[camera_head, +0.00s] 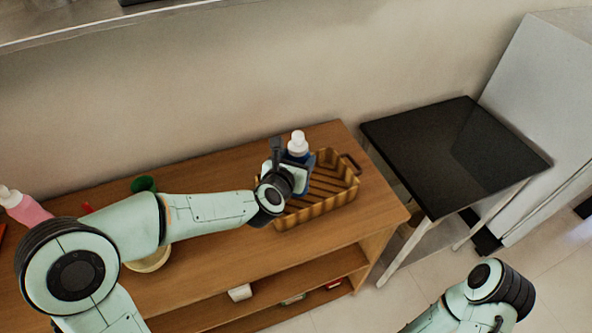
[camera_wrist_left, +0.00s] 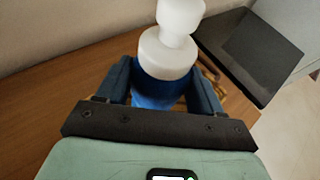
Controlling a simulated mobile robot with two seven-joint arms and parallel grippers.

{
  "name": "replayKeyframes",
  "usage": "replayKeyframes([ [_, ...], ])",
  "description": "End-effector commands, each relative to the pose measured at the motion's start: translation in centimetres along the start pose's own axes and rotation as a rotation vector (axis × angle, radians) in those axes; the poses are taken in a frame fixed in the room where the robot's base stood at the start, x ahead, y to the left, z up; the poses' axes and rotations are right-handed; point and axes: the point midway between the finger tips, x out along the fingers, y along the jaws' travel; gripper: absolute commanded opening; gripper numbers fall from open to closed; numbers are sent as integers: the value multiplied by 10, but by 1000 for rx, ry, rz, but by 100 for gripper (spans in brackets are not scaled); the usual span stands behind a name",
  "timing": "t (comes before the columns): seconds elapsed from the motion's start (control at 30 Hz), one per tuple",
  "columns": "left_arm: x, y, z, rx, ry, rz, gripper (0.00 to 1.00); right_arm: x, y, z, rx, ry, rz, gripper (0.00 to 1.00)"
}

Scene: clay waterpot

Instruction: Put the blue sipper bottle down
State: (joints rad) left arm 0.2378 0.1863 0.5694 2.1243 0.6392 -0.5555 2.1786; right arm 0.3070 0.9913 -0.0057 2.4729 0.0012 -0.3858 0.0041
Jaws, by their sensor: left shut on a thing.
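The blue sipper bottle (camera_head: 298,147) has a white cap and stands upright over the ridged wooden tray (camera_head: 335,205) on the wooden shelf unit. In the left wrist view the bottle's blue body (camera_wrist_left: 158,92) sits between my two finger pads, with its white top above them. My left gripper (camera_head: 296,164) is shut on the bottle. The bottle's lower part is hidden by the gripper, so I cannot tell whether its base touches the tray. My right arm shows at the bottom right of the head view, but its fingers are out of sight.
A black-topped table (camera_head: 455,155) stands right of the shelf unit (camera_head: 205,280). A pink bottle (camera_head: 26,209) and a green item (camera_head: 143,184) are at the left. The wall is close behind. A dark red item (camera_head: 351,163) lies at the tray's far right corner.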

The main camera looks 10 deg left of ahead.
Motion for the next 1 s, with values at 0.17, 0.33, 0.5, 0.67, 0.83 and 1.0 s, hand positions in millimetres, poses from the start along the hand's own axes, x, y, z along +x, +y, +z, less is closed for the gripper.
replayKeyframes([
  [0.17,11,0,-28,0,4,1,24,6,3,2,1,-4,1,91],
  [0.33,13,0,-31,0,-1,0,24,6,3,3,2,-4,1,91],
  [0.5,13,0,-31,0,-1,0,24,6,3,3,2,-5,1,91],
  [0.67,14,0,-34,0,0,0,24,12,6,4,3,-8,2,91],
  [0.83,14,0,-35,0,3,0,92,11,5,4,3,-7,2,91],
  [1.0,14,0,-34,0,3,0,92,11,5,4,2,-7,2,91],
])
